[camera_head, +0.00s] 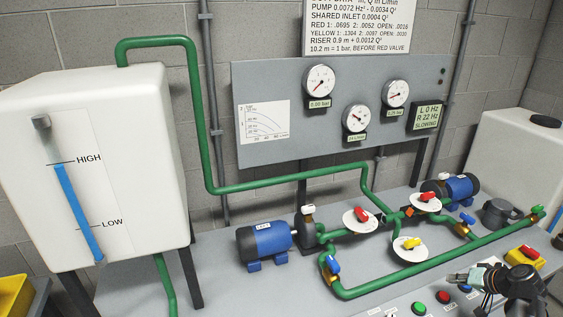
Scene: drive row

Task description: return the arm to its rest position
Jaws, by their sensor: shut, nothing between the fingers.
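My gripper (459,278) is at the lower right of the head view, low over the front of the grey bench (215,290). Its fingers point left and are shut, with nothing seen between them. It is just right of the red push button (443,297) and the green push button (418,308). Whether it touches the bench or a button cannot be told. My wrist (517,283) shows behind the fingers at the right; the rest of my arm is mostly outside the picture.
Green pipes (400,272) with red, yellow and blue valve handles cross the bench. Two blue pumps (265,241) stand along them. A yellow box with a red button (525,257) is close behind my wrist. A white tank (95,165) stands left. The bench's left front is clear.

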